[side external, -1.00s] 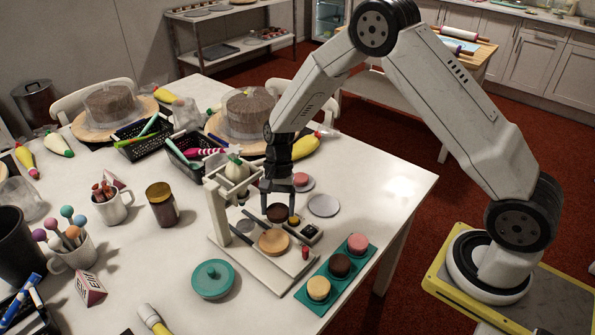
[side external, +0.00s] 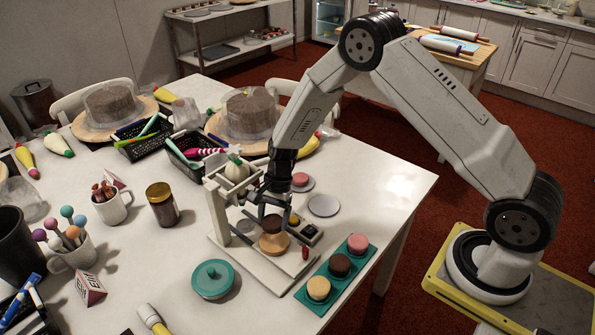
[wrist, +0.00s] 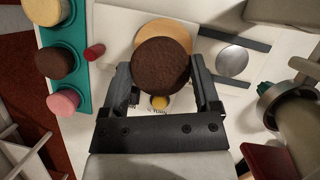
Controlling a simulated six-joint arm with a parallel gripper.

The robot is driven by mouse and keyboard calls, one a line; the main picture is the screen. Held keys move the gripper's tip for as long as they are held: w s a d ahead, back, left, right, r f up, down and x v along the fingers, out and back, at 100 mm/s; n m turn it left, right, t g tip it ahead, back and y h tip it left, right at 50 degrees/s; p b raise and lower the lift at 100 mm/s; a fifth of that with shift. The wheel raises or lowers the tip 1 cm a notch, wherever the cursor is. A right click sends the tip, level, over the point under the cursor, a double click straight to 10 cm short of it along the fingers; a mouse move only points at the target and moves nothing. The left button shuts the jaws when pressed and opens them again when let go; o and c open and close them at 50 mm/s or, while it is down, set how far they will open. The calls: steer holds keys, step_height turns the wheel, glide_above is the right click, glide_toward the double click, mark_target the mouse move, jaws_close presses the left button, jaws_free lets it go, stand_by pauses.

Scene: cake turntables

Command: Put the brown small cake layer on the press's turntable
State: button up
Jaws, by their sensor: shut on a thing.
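The brown small cake layer (wrist: 160,68) is between the two fingers of my gripper (wrist: 163,78) in the wrist view. In the side external view the brown layer (side external: 271,224) is held by my gripper (side external: 270,208) just above the press's tan turntable (side external: 274,244). I cannot tell whether the layer touches the turntable. In the wrist view the turntable (wrist: 178,32) shows partly behind the layer, offset from it. The press (side external: 220,205) is a white frame with a base and a piping bag on top.
A teal tray (side external: 335,279) with yellow, brown and pink cakes lies right of the press. A pink cake (side external: 300,179) sits on a grey plate behind, beside an empty grey disc (side external: 323,205).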

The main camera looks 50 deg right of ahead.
mark_target(275, 243)
steer(key=shift+f, duration=2.5)
steer(key=shift+f, duration=0.45)
steer(key=shift+s+f, duration=0.25)
steer(key=shift+f, duration=0.45)
steer(key=o, duration=1.1)
steer(key=shift+o, duration=0.2)
steer(key=shift+d+r, duration=0.1)
steer(key=shift+w+a+v, duration=0.15)
steer(key=shift+v, duration=1.35)
steer(key=shift+w+a+v, duration=0.15)
steer(key=shift+v, duration=1.3)
steer(key=shift+w+a+v, duration=0.1)
steer(key=shift+w+v, duration=0.05)
steer(key=shift+v, duration=1.35)
